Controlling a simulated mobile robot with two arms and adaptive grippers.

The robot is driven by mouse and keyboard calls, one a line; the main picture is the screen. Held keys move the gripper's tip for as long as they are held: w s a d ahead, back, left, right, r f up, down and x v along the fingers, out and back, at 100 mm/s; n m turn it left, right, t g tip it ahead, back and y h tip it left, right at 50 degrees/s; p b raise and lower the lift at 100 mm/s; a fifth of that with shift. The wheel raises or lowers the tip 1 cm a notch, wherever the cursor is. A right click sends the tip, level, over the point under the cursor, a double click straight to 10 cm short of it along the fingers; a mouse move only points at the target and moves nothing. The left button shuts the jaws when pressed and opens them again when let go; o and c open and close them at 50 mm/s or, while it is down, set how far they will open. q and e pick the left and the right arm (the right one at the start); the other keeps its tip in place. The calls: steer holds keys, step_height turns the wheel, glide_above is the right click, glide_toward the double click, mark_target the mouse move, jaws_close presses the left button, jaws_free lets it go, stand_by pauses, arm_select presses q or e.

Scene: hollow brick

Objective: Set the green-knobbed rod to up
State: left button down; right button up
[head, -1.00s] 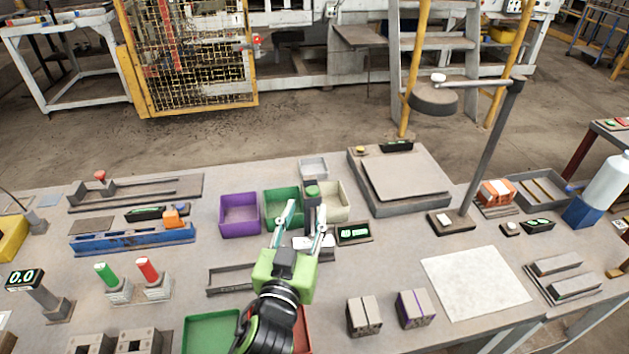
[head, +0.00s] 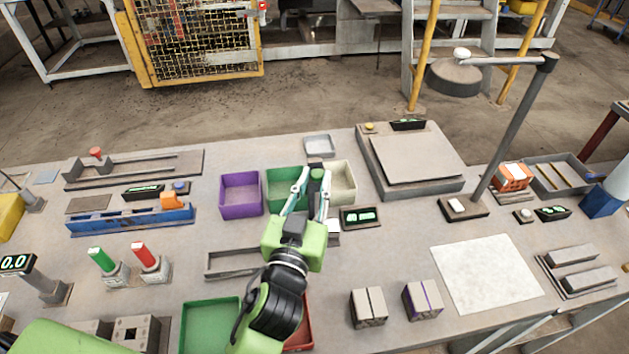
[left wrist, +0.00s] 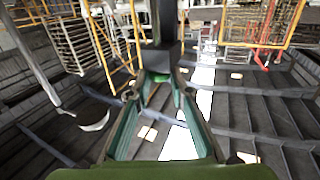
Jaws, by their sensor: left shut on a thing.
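In the left wrist view the green knob (left wrist: 158,78) shows between the finger ends, against a dark column. The fingers and gripper body hide much of the rod and its base. My right gripper is not in view.
A small lit display (head: 360,217) stands just right of the gripper. A purple bin (head: 241,207) and a cream bin (head: 344,197) flank the post. A green-handled lever (head: 101,259) and a red-handled lever (head: 145,256) stand at left. A white sheet (head: 485,274) lies at right.

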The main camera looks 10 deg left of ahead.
arm_select(q)
steer(key=shift+r, duration=0.1)
step_height(320, 180, up, 6)
steer(key=p, duration=0.5)
steer(key=shift+r, duration=0.15)
steer(key=c, duration=1.9)
jaws_free()
steer(key=shift+o, duration=0.3)
steer(key=shift+w, duration=0.15)
